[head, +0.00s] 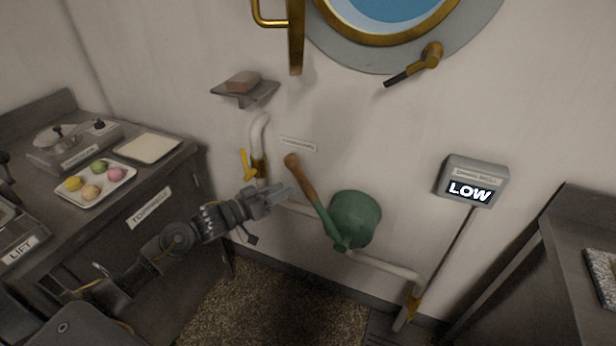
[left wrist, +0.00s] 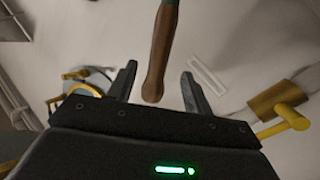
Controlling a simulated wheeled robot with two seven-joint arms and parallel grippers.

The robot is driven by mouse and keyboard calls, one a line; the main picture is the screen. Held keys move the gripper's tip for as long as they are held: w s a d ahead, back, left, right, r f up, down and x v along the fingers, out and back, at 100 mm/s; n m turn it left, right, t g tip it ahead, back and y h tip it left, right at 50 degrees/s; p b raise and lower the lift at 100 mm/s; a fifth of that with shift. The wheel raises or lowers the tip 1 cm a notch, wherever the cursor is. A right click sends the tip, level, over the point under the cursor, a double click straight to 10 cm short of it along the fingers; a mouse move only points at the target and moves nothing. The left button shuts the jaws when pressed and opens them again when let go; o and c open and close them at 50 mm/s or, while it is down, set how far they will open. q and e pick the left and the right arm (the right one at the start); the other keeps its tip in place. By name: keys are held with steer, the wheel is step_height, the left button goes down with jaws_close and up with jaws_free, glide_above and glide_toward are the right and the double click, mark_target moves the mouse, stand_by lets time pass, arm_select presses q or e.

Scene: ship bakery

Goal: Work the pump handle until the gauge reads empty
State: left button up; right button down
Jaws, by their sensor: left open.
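The pump handle (head: 304,180) is a brown wooden grip on a green lever, slanting up and left from the green pump body (head: 356,217) on the wall. The gauge (head: 472,185) is a grey box on the wall at the right, and its display reads LOW. My left gripper (head: 284,194) is open, just left of and below the handle's wooden end in the head view. In the left wrist view, the wooden handle (left wrist: 160,55) reaches in between the two open fingers (left wrist: 157,85), with gaps on both sides. My right gripper is not in view.
A yellow valve lever (head: 245,164) sits on the white pipe (head: 258,130) just left of the pump. A soap shelf (head: 245,93) is above. A dark counter (head: 170,160) with a tray of coloured balls (head: 96,196) stands left; another counter (head: 570,235) stands right.

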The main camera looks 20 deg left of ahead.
arm_select(q)
steer(key=x, duration=1)
steer(key=shift+p, duration=0.45)
steer(key=shift+s, duration=0.1)
jaws_close()
